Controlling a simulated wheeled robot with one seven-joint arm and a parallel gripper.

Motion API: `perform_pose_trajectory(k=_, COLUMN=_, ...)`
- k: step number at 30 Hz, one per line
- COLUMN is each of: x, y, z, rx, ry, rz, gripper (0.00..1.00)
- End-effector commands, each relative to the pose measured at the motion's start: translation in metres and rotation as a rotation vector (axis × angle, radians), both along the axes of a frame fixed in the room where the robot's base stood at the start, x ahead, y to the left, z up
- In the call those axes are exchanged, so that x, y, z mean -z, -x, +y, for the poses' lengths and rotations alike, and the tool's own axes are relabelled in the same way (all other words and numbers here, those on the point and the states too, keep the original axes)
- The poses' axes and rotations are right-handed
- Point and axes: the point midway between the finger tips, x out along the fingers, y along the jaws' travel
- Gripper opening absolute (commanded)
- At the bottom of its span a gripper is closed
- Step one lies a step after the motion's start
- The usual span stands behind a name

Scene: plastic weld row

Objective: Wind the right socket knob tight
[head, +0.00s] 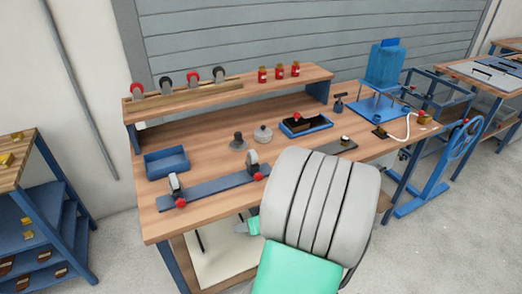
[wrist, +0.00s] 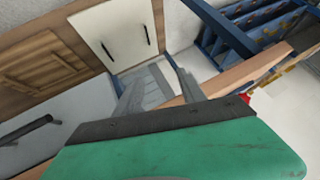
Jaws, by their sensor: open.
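A long blue-grey rail (head: 215,190) lies along the front of the wooden bench, with a grey upright socket near each end. The right socket knob (head: 258,176) is red and sits at the foot of the right socket (head: 252,161). The left socket has a similar red knob (head: 181,202). My gripper (head: 241,228) is below and in front of the bench edge, mostly hidden behind my arm. In the wrist view my gripper (wrist: 156,88) has its two grey fingers apart with nothing between them. A small red patch shows beyond the bench edge there; I cannot tell which knob it is.
The bench (head: 160,228) has a front edge between my gripper and the rail. A blue tray (head: 167,162), dark and grey knobbed pieces and a blue-rimmed tray (head: 306,126) stand behind the rail. A blue shelf rack (head: 45,225) stands at left.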

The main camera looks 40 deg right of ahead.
Motion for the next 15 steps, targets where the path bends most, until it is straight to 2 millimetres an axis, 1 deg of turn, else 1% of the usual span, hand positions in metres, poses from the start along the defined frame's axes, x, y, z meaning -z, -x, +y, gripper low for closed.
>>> perform_pose_trajectory(k=1, x=-0.034, y=0.01, z=-0.026, rx=0.088, ry=-0.006, rz=-0.07, gripper=0.48)
perform_pose_trajectory(k=2, x=-0.043, y=0.012, z=-0.039, rx=0.123, ry=0.007, rz=-0.12, gripper=0.48)
perform_pose_trajectory(k=3, x=-0.057, y=0.011, z=-0.057, rx=0.159, ry=0.048, rz=-0.197, gripper=0.48)
perform_pose_trajectory(k=6, x=-0.088, y=0.004, z=-0.089, rx=0.2, ry=0.191, rz=-0.362, gripper=0.48)
perform_pose_trajectory(k=8, x=-0.098, y=0.001, z=-0.099, rx=0.211, ry=0.241, rz=-0.408, gripper=0.48)
perform_pose_trajectory(k=10, x=-0.101, y=-0.003, z=-0.104, rx=0.216, ry=0.266, rz=-0.429, gripper=0.48)
perform_pose_trajectory(k=13, x=-0.095, y=-0.017, z=-0.106, rx=0.211, ry=0.268, rz=-0.432, gripper=0.48)
perform_pose_trajectory(k=15, x=-0.09, y=-0.03, z=-0.108, rx=0.207, ry=0.267, rz=-0.43, gripper=0.48)
